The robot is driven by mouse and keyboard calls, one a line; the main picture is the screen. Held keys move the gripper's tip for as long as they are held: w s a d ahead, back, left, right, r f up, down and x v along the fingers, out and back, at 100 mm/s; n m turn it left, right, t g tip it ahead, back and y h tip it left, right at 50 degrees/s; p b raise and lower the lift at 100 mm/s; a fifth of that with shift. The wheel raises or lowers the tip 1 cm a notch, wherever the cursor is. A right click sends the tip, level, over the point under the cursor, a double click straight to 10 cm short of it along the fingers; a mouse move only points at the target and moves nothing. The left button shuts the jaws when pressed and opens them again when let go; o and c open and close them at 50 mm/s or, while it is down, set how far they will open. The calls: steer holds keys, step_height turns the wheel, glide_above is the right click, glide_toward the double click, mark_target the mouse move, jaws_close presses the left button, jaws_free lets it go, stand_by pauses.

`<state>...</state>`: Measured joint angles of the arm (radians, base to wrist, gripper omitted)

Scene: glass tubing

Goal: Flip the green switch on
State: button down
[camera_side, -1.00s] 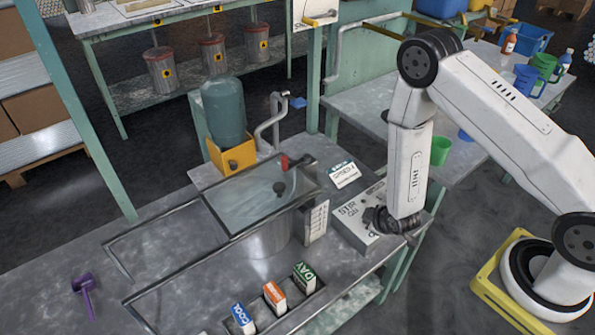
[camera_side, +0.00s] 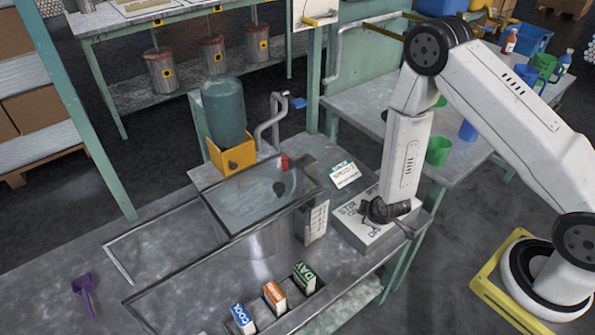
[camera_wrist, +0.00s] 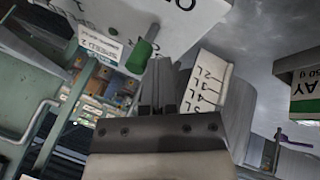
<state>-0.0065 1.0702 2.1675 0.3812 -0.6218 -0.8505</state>
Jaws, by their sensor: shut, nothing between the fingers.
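The green switch (camera_wrist: 142,54) is a short green lever on a white control box with black lettering. In the wrist view it stands at top centre, just ahead of and slightly left of my fingertips. My gripper (camera_wrist: 163,75) is shut and empty, its dark fingers pointing toward the box; I cannot tell whether they touch the lever. In the side view, my gripper (camera_side: 378,211) is over the white control box (camera_side: 352,230) at the table's right end. The lever is hidden there behind my gripper. The lever's on or off position is unclear.
A glass-topped tank (camera_side: 262,200) with a scale panel (camera_side: 316,222) stands left of the box. A white label card (camera_side: 344,174) lies behind it. Labelled cartons (camera_side: 274,297) stand in front. A purple tool (camera_side: 85,290) lies far left, with bare table around it.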

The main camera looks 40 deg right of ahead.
steer(key=shift+w+r+g, duration=0.15)
steer(key=shift+w+g, duration=0.15)
steer(key=shift+w+r, duration=0.1)
steer(key=shift+w, duration=0.65)
steer(key=shift+r, duration=0.15)
steer(key=shift+r, duration=0.65)
steer(key=shift+s+a, duration=0.1)
steer(key=shift+s, duration=0.05)
steer(key=s+a+r, duration=0.2)
steer(key=a+r, duration=0.3)
steer(key=r, duration=0.5)
steer(key=shift+s+a+r, duration=0.15)
steer(key=shift+s+r, duration=0.05)
steer(key=shift+s, duration=0.2)
